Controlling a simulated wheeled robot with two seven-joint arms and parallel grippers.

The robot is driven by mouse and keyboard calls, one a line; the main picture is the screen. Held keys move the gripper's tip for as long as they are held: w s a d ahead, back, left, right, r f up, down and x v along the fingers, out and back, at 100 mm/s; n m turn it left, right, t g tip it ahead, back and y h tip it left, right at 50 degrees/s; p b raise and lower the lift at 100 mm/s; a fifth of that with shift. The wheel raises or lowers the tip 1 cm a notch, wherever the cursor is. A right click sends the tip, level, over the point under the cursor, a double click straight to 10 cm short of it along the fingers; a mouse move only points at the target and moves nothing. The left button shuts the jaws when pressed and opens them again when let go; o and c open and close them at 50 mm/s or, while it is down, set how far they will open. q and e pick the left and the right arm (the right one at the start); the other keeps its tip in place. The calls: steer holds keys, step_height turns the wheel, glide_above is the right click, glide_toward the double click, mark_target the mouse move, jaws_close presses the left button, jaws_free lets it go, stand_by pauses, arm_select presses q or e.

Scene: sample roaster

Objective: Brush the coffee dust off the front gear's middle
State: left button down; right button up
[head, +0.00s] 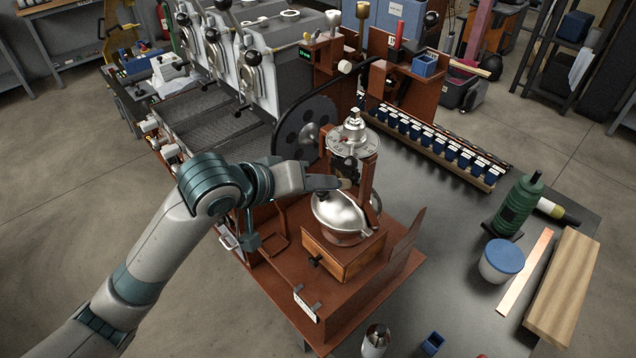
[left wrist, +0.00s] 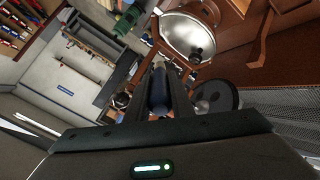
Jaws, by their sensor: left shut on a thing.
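My left gripper (head: 338,184) comes in from the left, just above the silver bowl (head: 342,212) of the coffee grinder. In the left wrist view a slim bluish handle (left wrist: 159,92) lies between the fingers. The grinder's upright post carries a marked dial (head: 354,143) and small dark parts below it. A large dark spoked wheel (head: 303,128) stands behind the gripper. I cannot tell which part is the front gear, nor see any dust. My right gripper is out of view.
The grinder's wooden drawer box (head: 345,254) stands on a brown base. A row of blue sample cups (head: 440,145) is behind to the right.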

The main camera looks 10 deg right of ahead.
arm_select(q)
steer(key=shift+w+a, duration=0.45)
steer(key=shift+w, duration=0.15)
steer(key=shift+w+a, duration=0.4)
steer(key=shift+w, duration=0.2)
steer(key=shift+w+a, duration=0.9)
steer(key=shift+w, duration=0.3)
steer(key=shift+s, duration=0.1)
steer(key=shift+s+a, duration=0.55)
steer(key=shift+a, duration=0.25)
steer(key=shift+s+a, duration=0.6)
steer(key=shift+a, duration=0.25)
steer(key=shift+s+a, duration=0.55)
steer(key=shift+a, duration=0.25)
steer(key=shift+s+a, duration=0.9)
steer(key=shift+a, duration=0.3)
